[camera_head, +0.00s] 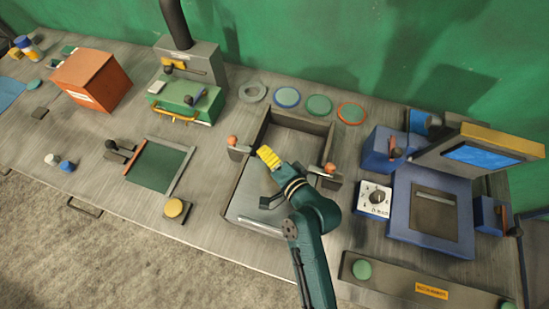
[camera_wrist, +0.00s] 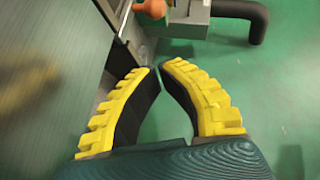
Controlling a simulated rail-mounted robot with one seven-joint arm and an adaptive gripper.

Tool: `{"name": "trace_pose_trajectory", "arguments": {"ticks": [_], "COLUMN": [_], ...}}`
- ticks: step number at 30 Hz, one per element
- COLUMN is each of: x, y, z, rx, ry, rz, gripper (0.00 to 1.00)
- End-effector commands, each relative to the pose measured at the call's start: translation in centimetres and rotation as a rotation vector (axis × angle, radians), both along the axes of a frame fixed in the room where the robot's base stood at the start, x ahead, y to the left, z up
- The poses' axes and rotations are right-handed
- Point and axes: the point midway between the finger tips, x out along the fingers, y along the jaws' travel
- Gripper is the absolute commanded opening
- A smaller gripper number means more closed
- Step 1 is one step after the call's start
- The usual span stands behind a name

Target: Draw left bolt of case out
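The case appears to be the grey open-topped box (camera_head: 226,189) in the middle of the bench. Its left bolt has an orange knob (camera_head: 233,141) at the left wall, and its right bolt has an orange knob (camera_head: 330,168) at the right wall. My gripper (camera_head: 264,152) is above the case, just right of the left bolt and apart from it. In the wrist view, the yellow fingers (camera_wrist: 160,69) are nearly together at the tips, with nothing between them. An orange knob (camera_wrist: 150,8), which looks like the left bolt's, is beyond the tips and partly cut off.
A blue unit (camera_head: 462,238) with a raised lid stands at the right. A green-topped machine (camera_head: 185,97) with a dark pipe is behind on the left. Several round discs (camera_head: 287,97) lie behind the case. A yellow button (camera_head: 174,208) is at its left.

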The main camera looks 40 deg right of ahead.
Motion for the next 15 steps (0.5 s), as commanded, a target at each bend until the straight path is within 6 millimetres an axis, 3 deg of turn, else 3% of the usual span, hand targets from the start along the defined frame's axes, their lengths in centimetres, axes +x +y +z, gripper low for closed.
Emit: {"name": "trace_pose_trajectory", "arguments": {"ticks": [3,6,15], "x": [-2.3,-3.3,-3.8], "y": [0.1,0.2,0.2], "z": [0.6,0.8,1.0], "rx": [-0.001,0.0,-0.002], "ry": [0.0,0.001,0.0], "rz": [-0.003,-0.002,0.0], "gripper": [0.0,0.0,0.0]}}
